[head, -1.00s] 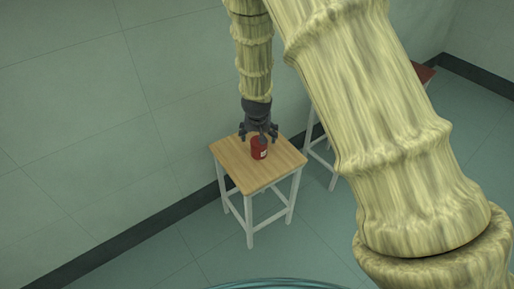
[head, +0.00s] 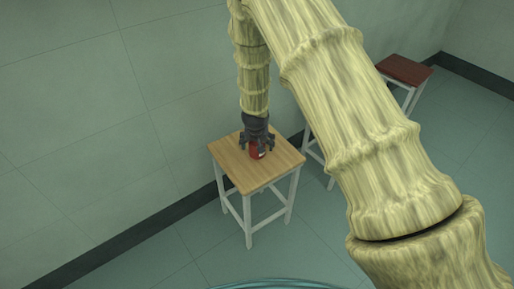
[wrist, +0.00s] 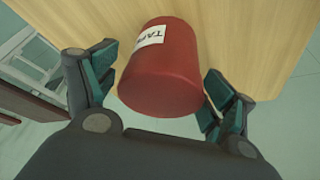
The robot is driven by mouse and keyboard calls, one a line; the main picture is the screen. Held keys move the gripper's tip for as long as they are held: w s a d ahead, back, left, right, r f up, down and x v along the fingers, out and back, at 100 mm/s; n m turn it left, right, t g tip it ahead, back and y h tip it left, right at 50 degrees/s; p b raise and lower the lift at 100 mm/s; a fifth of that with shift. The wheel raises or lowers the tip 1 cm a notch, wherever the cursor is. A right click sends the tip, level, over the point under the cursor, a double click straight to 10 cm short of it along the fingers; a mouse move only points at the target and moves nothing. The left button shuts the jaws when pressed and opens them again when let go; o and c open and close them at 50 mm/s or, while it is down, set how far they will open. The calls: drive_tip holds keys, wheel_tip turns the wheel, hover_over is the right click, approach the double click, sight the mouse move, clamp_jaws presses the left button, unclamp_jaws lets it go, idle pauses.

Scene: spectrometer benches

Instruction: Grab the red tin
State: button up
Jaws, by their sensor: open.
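The red tin (head: 257,153) stands on a light wooden stool (head: 229,164) in the head view. In the wrist view the red tin (wrist: 165,75) carries a white label with dark letters, partly readable as "TAP". My gripper (head: 256,146) is over the tin from above, and its fingers hide part of it. In the wrist view my gripper (wrist: 157,95) is open, one finger on each side of the tin. A gap shows on the left; the right finger is very close, and I cannot tell whether it touches.
A second stool with a dark red top (head: 405,69) stands behind to the right, partly hidden by my arm. A wall (head: 80,110) runs close behind the wooden stool. The stool top around the tin is bare.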

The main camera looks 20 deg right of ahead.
drive_tip(key=shift+w+d+f, duration=0.1)
drive_tip(key=shift+w+f, duration=0.1)
drive_tip(key=shift+f, duration=0.35)
drive_tip(key=c, duration=1.2)
